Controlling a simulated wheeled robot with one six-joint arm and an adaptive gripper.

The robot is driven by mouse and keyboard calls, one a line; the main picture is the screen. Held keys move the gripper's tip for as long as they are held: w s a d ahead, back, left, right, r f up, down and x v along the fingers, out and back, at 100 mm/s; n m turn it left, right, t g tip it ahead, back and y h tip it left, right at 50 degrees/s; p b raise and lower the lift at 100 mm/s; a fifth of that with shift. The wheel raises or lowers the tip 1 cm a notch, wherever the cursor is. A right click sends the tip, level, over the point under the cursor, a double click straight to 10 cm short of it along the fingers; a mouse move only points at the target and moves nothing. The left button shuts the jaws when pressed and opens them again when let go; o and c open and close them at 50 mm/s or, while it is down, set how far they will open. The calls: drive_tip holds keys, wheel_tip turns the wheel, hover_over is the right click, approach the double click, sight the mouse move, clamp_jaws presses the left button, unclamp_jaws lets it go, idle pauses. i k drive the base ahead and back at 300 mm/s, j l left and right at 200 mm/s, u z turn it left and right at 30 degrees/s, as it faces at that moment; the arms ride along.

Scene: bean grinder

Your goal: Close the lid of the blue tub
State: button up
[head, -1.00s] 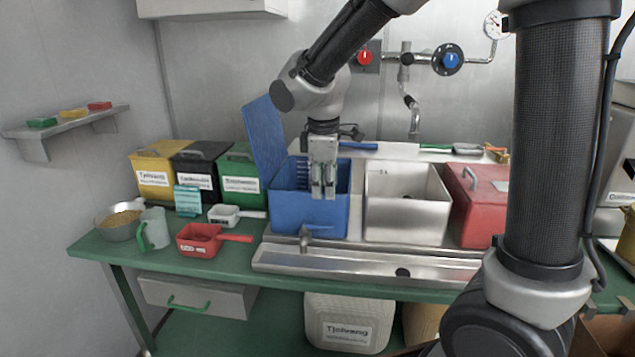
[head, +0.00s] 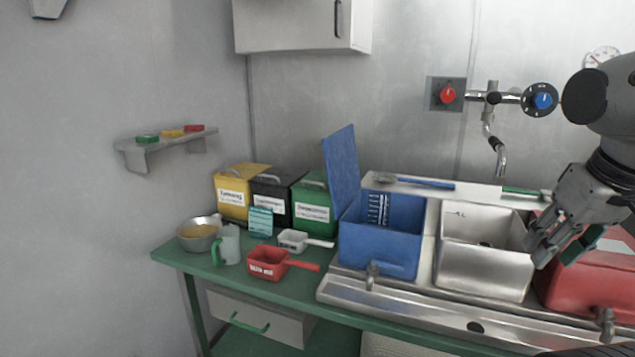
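The blue tub (head: 380,248) stands in the counter at the left end of the metal sink unit. Its blue lid (head: 342,170) is open, standing nearly upright along the tub's left side. The inside of the tub shows, with white level marks on the back wall. My gripper (head: 541,248) is at the right of the head view, to the right of the tub and clear of it. It hangs tilted in front of the red tub, with no object seen in its fingers. The gap between the fingertips is not clear from this angle.
A metal basin (head: 483,262) lies between the blue tub and my gripper. The red tub (head: 590,285) is partly hidden by my gripper. Yellow (head: 232,204), black (head: 270,208) and green (head: 313,213) bins stand left of the lid. A red scoop (head: 268,263) lies in front.

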sight(339, 149)
drive_tip(key=i+j+z, duration=0.2)
drive_tip(key=j+z, duration=0.2)
drive_tip(key=j, duration=0.75)
drive_tip(key=j+z, duration=0.35)
drive_tip(key=j, duration=0.85)
drive_tip(key=i, duration=0.05)
